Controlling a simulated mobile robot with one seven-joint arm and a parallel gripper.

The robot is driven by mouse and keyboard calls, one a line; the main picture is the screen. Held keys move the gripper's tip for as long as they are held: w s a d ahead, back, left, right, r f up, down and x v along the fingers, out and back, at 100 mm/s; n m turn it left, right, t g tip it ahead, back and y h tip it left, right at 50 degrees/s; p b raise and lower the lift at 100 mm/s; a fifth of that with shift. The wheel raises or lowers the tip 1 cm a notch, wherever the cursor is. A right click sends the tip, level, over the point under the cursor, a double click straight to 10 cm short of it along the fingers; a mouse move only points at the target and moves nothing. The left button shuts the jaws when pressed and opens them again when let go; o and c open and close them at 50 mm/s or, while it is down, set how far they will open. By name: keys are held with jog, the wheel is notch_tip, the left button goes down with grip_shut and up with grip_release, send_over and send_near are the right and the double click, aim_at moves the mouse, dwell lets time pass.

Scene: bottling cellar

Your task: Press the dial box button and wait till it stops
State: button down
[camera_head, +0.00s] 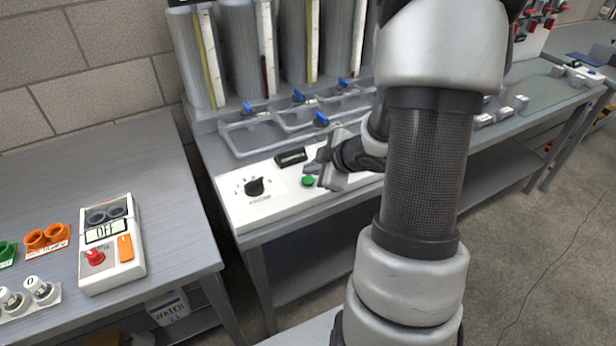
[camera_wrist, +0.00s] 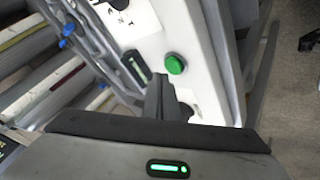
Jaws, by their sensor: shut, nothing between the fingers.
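The dial box is a long white panel (camera_head: 235,208) on the bench in the head view, with a black dial knob (camera_head: 255,187), a small dark display (camera_head: 291,157) and a round green button (camera_head: 308,181). My gripper (camera_head: 312,174) is shut and empty, its tips close to the green button. In the wrist view the green button (camera_wrist: 175,64) stands just beyond the shut fingers (camera_wrist: 160,82), a little to their right. A gap seems to show between them; I cannot tell whether they touch. The small display (camera_wrist: 137,66) is left of the button. Its reading is too small to tell.
Tall grey cylinders (camera_head: 240,50) with blue valves (camera_head: 321,119) and trays stand behind the panel. On the left table are a white box with an OFF display and red button (camera_head: 95,257), and orange fittings (camera_head: 47,237). My arm hides the panel's right part.

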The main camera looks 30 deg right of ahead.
aim_at(311, 182)
notch_tip(311, 182, up, 5)
jog(key=p, duration=0.5)
dwell(0.8)
